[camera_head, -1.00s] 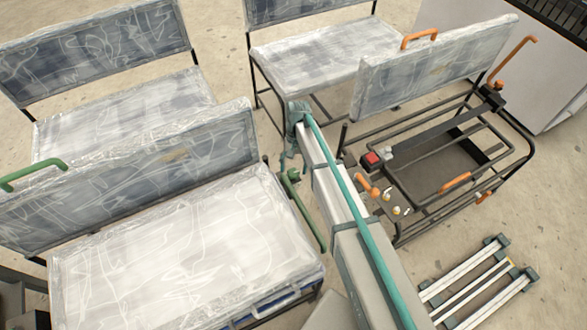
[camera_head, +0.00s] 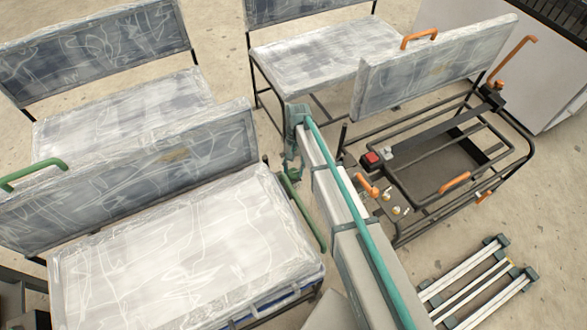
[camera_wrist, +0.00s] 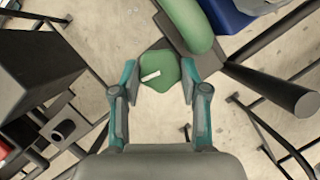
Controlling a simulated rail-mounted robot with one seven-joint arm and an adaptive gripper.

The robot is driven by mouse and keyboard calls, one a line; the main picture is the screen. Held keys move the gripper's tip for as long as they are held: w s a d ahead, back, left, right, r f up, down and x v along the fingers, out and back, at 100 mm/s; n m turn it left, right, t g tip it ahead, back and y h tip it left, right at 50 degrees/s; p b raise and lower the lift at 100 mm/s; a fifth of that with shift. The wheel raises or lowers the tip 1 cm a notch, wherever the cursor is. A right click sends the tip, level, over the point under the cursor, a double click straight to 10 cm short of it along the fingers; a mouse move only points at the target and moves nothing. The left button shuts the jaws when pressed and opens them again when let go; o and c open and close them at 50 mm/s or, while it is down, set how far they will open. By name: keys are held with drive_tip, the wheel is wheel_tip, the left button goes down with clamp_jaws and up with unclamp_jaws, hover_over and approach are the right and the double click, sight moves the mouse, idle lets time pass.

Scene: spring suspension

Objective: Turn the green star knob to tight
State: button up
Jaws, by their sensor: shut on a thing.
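The green star knob (camera_wrist: 158,68) is in the upper middle of the wrist view, between the fingertips of my gripper (camera_wrist: 159,80). A short white mark on its face runs nearly crosswise, slightly tilted. My teal fingers are shut on the knob's left and right sides. The knob cannot be made out clearly there. A green armrest bar (camera_wrist: 188,22) lies just above and right of the knob in the wrist view.
The wrapped near seat (camera_head: 190,250) stands left of my arm, with its green bar (camera_head: 305,215) close by. A bare seat frame (camera_head: 405,215) with orange handles is to the right. A dark tube (camera_wrist: 270,88) passes right of my fingers. Striped rails (camera_head: 480,285) lie on the floor.

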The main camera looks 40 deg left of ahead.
drive_tip(key=shift+m, duration=0.3)
drive_tip(key=m+p, duration=0.1)
drive_tip(key=m+y, duration=0.1)
drive_tip(key=m, duration=0.1)
drive_tip(key=shift+d+r+m+g+y+p, duration=0.15)
drive_tip(key=shift+d+m+g+y+p, duration=0.05)
drive_tip(key=shift+m+g+y+p, duration=0.15)
drive_tip(key=m+y+p, duration=0.1)
drive_tip(key=m, duration=0.2)
drive_tip(key=shift+d+m, duration=0.15)
drive_tip(key=shift+m, duration=0.1)
drive_tip(key=m+y, duration=0.1)
drive_tip(key=m, duration=0.1)
drive_tip(key=m+t+y+p, duration=0.1)
drive_tip(key=m, duration=0.1)
drive_tip(key=shift+d, duration=0.1)
drive_tip(key=shift+m+t+y, duration=0.35)
drive_tip(key=shift+m, duration=1.35)
drive_tip(key=shift+p, duration=0.3)
drive_tip(key=o, duration=1.1)
drive_tip(key=shift+o, duration=0.2)
